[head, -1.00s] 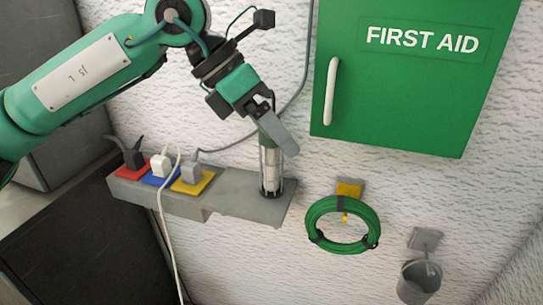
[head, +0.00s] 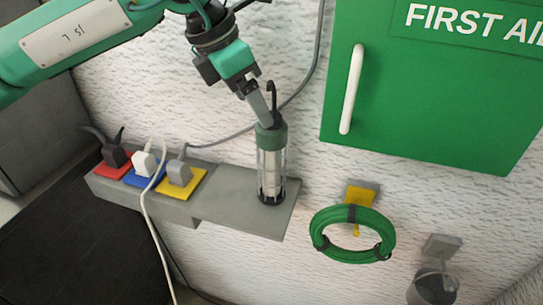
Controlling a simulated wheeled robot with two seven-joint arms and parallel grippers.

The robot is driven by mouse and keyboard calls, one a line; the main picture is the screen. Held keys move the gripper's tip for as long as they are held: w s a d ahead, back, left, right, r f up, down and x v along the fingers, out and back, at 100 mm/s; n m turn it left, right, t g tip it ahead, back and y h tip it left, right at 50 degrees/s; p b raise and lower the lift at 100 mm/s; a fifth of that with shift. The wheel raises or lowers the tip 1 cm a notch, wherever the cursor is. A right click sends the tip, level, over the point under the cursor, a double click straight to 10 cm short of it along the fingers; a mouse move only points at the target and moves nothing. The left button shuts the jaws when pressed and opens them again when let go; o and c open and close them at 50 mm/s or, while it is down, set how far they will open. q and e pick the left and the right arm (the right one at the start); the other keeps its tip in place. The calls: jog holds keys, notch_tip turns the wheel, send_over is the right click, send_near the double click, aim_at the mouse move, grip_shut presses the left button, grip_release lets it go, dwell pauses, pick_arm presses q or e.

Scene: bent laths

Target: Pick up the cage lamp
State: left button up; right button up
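The cage lamp (head: 271,170) stands upright on the right part of the grey wall shelf. It has a green cap, a clear caged body, a dark base and a dark hook on top. My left gripper (head: 261,112) reaches down from the upper left, with its grey finger right at the lamp's cap, beside the hook. One finger shows clearly; the other is hidden or overlapped, so I cannot tell the gap or whether it touches the lamp. My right gripper is not in view.
The grey shelf (head: 232,211) also carries red, blue and yellow sockets with plugs and cords. A green first aid cabinet (head: 433,100) is at the upper right. A green hose coil (head: 352,234) and a grey cup (head: 433,287) hang at the lower right. A grey cable runs behind the lamp.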

aim_at(267, 131)
pick_arm(q)
jog(key=x, duration=0.3)
jog(key=shift+w, duration=0.2)
jog(key=shift+f+p, duration=0.2)
jog(key=shift+p, duration=0.1)
jog(key=x, duration=0.1)
jog(key=p+x, duration=0.1)
jog(key=x, duration=0.1)
jog(key=shift+s+d+f, duration=0.2)
jog(key=shift+f, duration=0.1)
jog(key=shift+w+d+f, duration=0.1)
jog(key=shift+d+f, duration=0.05)
jog(key=shift+f, duration=0.4)
jog(key=shift+r, duration=0.1)
grip_shut()
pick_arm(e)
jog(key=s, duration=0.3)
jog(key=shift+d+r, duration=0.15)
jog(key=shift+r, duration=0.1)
